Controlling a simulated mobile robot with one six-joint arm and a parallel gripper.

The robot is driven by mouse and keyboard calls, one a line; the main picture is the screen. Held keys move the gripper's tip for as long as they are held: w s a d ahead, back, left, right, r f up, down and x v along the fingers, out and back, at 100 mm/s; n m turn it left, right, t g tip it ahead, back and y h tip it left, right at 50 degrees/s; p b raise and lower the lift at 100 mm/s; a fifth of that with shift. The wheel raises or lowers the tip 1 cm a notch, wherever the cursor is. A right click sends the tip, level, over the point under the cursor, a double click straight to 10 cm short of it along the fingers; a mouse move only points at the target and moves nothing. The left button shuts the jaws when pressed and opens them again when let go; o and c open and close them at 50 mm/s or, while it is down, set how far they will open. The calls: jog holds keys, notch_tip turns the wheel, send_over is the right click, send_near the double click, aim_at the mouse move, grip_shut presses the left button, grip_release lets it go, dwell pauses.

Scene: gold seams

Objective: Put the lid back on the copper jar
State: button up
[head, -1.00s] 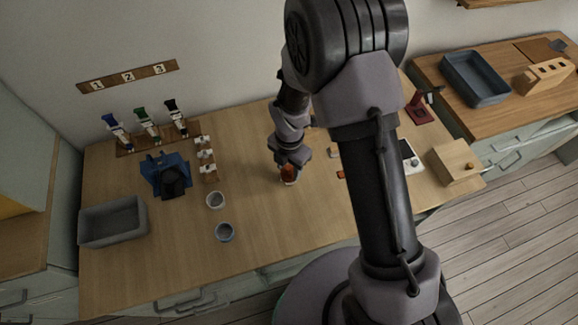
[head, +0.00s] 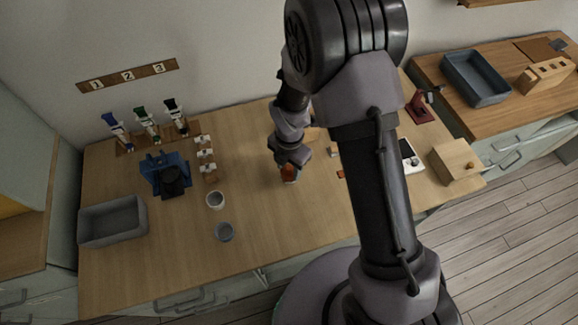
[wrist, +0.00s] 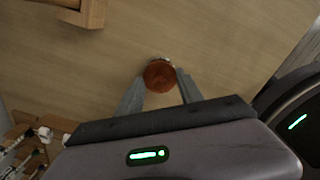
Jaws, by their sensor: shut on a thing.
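A reddish copper-coloured round piece, which looks like the lid (wrist: 159,76), sits between my fingertips in the wrist view. My gripper (wrist: 160,82) is shut on it. A thin pale edge shows just beyond the piece. In the head view my gripper (head: 291,160) points down over the worktop, and the copper jar (head: 289,173) shows orange-brown directly under it, with a pale lower edge. The lid and jar cannot be told apart there, and I cannot tell whether they touch.
A blue device (head: 166,175), a grey bin (head: 113,222) and a rack with several handled tools (head: 147,130) are farther left. A wooden box (head: 454,161) stands right. The wood before the gripper is clear.

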dwell(0.4)
jog(key=o, duration=1.8)
jog(key=shift+o, duration=0.2)
notch_tip(320, 180, up, 7)
jog(key=p, duration=0.5)
jog(key=shift+c, duration=0.2)
grip_shut()
